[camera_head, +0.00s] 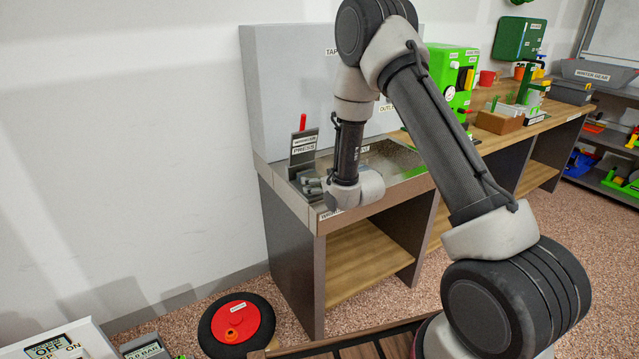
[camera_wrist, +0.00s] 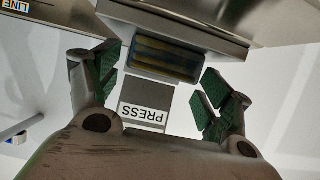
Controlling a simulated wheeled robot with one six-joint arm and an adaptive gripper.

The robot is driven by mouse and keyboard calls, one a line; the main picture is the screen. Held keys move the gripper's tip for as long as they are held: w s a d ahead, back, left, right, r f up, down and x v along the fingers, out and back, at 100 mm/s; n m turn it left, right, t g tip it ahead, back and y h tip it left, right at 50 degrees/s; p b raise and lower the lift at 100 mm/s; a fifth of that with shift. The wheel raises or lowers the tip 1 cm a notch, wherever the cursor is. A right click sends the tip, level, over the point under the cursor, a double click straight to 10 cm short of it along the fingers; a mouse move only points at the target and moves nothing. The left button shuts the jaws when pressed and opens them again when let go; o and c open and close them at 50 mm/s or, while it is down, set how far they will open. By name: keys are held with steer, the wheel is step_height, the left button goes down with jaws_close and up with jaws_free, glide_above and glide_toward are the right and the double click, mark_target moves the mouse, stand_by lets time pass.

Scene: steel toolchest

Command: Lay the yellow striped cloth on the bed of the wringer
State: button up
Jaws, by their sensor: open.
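The wringer (camera_head: 303,150) stands at the left end of the sink counter, with an upright plate marked PRESS and a red handle. In the wrist view its PRESS plate (camera_wrist: 145,106) shows upside down. A dark block-like piece with yellow stripes (camera_wrist: 165,60), seemingly the striped cloth, lies just beyond that plate; I cannot tell exactly what it rests on. My gripper (camera_head: 311,184) is low in front of the wringer. In the wrist view my gripper (camera_wrist: 159,84) is open, its green-padded fingers apart on either side of the striped piece. The cloth is not visible in the head view.
The steel sink counter (camera_head: 410,185) has a raised rim and a tall grey back panel (camera_head: 290,80). A bench with a green machine (camera_head: 455,75) and a red mug (camera_head: 487,78) continues right. A black and red round object (camera_head: 236,325) lies on the floor.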

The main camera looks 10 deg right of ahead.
steer(key=v, duration=1.2)
steer(key=s+d+r+m+g+h, duration=0.1)
steer(key=s+d+r+g+h, duration=0.1)
steer(key=s+d+r, duration=0.35)
steer(key=s+d+r+m+g+h, duration=0.1)
steer(key=s+d+r+g, duration=0.15)
steer(key=r, duration=0.65)
steer(key=s+d+r+g, duration=0.1)
steer(key=s+r, duration=0.1)
steer(key=s, duration=0.6)
steer(key=s+d+r+m+g, duration=0.1)
steer(key=s+r+g, duration=0.1)
steer(key=s, duration=0.7)
steer(key=s+d+r+g+h, duration=0.1)
steer(key=s+r, duration=0.3)
steer(key=s, duration=0.4)
steer(key=shift+d+m, duration=0.25)
steer(key=shift+m, duration=0.05)
steer(key=shift+s+r, duration=0.1)
steer(key=shift+c, duration=0.5)
